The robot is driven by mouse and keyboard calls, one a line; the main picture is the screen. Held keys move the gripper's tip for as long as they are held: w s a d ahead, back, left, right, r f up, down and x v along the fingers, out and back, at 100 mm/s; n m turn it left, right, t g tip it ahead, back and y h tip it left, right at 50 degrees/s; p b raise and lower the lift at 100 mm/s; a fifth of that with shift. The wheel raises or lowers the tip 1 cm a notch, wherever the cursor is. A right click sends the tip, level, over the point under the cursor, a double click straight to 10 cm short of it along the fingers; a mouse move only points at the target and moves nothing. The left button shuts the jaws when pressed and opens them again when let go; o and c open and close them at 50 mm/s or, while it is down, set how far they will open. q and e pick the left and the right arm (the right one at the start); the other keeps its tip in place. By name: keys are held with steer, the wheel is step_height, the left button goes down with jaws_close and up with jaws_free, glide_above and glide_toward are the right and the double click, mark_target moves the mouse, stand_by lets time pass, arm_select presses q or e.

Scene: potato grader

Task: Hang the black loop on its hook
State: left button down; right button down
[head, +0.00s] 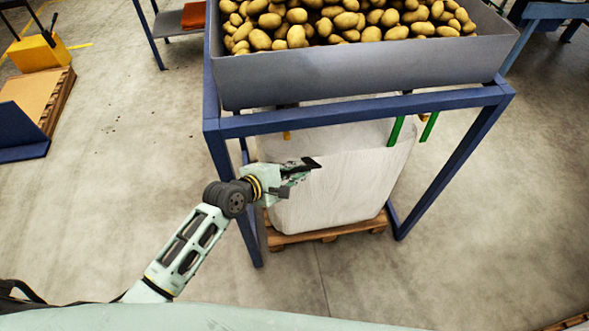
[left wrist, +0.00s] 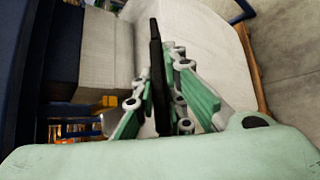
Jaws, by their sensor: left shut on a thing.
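My left gripper (head: 297,173) is shut on the black loop (head: 312,162), in front of the white bulk bag's upper left part. In the left wrist view the black loop (left wrist: 156,70) stands as a dark strip between the green fingers (left wrist: 160,105) and sticks out past them. An orange hook (head: 287,135) sits under the blue frame's front bar, above and left of the gripper. An orange piece, likely this hook, shows in the left wrist view (left wrist: 109,101), left of the fingers. The loop is apart from it. My right gripper is out of view.
The white bag (head: 345,185) stands on a wooden pallet (head: 330,233) inside the blue frame (head: 360,118). Green loops (head: 396,131) hang at its right, near another orange hook (head: 424,118). A grey hopper of potatoes (head: 360,75) is above. The floor in front is clear.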

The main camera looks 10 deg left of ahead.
arm_select(q)
steer(key=shift+w+a+r+p, duration=0.25)
steer(key=shift+w+r+p, duration=0.05)
steer(key=shift+w+r, duration=0.35)
steer(key=shift+w+a+r+p, duration=0.2)
steer(key=shift+w+r+p, duration=0.1)
steer(key=shift+w+r, duration=0.35)
steer(key=shift+w+f, duration=0.1)
steer(key=c, duration=1.9)
jaws_free()
steer(key=shift+o, duration=0.5)
steer(key=shift+f, duration=0.15)
steer(key=v, duration=1.2)
steer(key=shift+s, duration=0.2)
steer(key=shift+f, duration=0.1)
